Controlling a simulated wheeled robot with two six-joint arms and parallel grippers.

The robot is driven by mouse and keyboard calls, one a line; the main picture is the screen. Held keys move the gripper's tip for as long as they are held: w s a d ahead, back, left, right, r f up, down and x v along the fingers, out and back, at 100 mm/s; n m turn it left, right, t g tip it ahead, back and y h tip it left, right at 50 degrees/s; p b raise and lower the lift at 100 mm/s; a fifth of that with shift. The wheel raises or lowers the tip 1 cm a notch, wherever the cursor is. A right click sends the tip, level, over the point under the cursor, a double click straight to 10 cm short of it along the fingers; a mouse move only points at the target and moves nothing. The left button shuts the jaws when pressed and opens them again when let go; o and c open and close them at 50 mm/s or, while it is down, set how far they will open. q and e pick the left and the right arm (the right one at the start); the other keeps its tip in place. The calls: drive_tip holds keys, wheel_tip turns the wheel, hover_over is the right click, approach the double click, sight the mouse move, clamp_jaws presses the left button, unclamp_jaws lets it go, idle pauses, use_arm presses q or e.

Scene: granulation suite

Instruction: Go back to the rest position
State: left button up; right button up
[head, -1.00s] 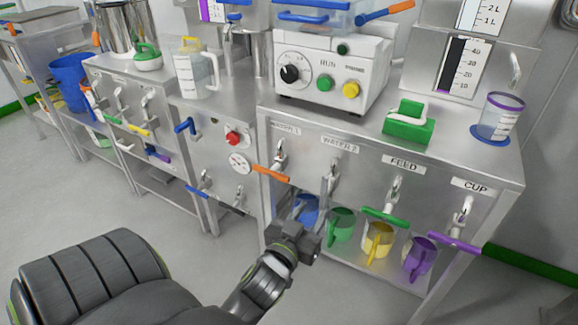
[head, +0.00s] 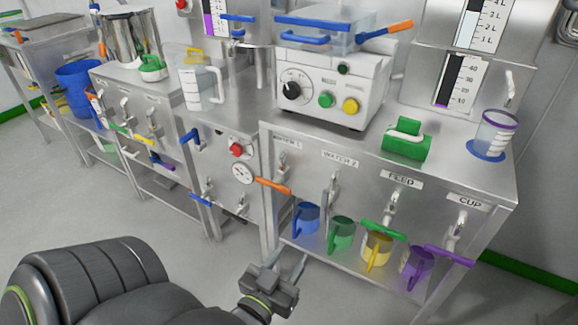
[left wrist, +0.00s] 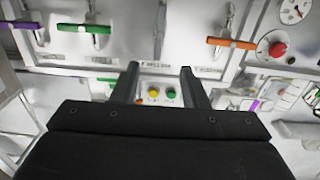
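My left gripper (head: 287,257) is in the lower middle of the head view, in front of the bench's lower shelf. Its two fingers point toward the bench and stand apart with nothing between them. In the left wrist view the gripper (left wrist: 159,72) also shows two spread fingers and an empty gap, facing the bench front. The blue jug (head: 306,218) stands on the shelf beyond the fingers, apart from them. My right gripper is not in view.
A green jug (head: 341,233), a yellow jug (head: 377,251) and a purple jug (head: 415,267) stand along the shelf under taps. An orange tap handle (head: 273,185) juts from the bench front. Grey floor (head: 190,245) is clear to the left.

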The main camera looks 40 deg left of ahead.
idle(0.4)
use_arm(q)
drive_tip(key=s+f+g+h+p, duration=0.1)
drive_tip(key=s+f+g+p, duration=0.35)
drive_tip(key=f, duration=0.45)
drive_tip(key=s+f+m+g+h+p, duration=0.1)
drive_tip(key=s+f+g+h+p, duration=0.1)
drive_tip(key=s+f+g+p, duration=0.35)
drive_tip(key=s+f+g+h+p, duration=0.15)
drive_tip(key=s+f+g, duration=0.35)
drive_tip(key=f, duration=0.6)
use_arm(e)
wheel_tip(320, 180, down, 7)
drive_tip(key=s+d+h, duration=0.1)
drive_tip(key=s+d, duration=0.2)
use_arm(q)
drive_tip(key=s+a+f+m+g+y+p, duration=0.1)
drive_tip(key=s+a+f+p, duration=0.1)
drive_tip(key=s+p, duration=0.9)
drive_tip(key=shift+s, duration=0.25)
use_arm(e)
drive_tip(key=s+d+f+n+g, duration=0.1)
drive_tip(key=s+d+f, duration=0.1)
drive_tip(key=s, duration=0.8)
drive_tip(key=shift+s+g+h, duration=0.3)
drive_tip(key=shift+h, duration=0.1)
